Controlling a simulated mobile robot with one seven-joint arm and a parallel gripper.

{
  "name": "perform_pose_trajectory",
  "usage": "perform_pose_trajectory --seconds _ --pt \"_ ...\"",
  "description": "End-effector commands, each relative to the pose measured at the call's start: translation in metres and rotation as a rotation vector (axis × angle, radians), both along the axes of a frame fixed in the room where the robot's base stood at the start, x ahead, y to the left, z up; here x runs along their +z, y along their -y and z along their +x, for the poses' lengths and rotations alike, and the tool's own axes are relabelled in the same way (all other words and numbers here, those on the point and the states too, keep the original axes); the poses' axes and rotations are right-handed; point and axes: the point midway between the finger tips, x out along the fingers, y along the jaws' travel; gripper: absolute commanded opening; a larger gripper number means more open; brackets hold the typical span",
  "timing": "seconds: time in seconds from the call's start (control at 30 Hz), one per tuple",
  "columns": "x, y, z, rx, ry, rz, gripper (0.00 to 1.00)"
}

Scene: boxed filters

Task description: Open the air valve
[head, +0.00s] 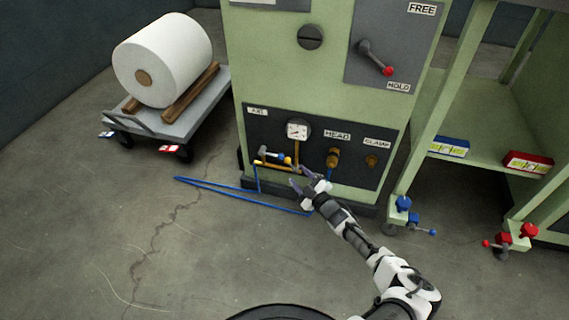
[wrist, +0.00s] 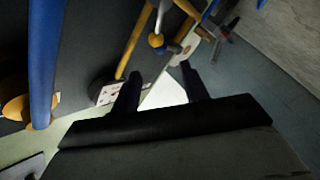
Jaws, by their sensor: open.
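The air valve (head: 275,155) sits on brass piping at the left of the dark lower panel, under the AIR label (head: 257,111). It has a short pale lever with yellow and blue parts beside it. My gripper (head: 299,181) is open and empty, just below and right of the valve, in front of the panel. In the wrist view the gripper (wrist: 160,70) shows two dark fingers spread apart. A brass pipe with a round yellow knob (wrist: 156,41) lies just beyond the fingertips. I cannot tell whether any finger touches the piping.
A pressure gauge (head: 298,130) is above the piping, with HEAD (head: 333,158) and CLAMP (head: 372,161) fittings to the right. A blue hose (head: 240,192) loops on the floor. A cart (head: 200,110) with a white roll stands left. A lever (head: 374,56) points at HOLD.

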Motion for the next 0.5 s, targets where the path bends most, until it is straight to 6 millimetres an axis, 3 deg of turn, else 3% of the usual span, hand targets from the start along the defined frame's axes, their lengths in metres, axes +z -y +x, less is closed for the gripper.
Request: perform_pose_trajectory --seconds 0.3,0.5 --pt "-0.003 -0.033 0.051 0.004 0.002 -0.001 0.45" --pt "-0.002 -0.045 0.072 0.002 0.000 -0.002 0.45"
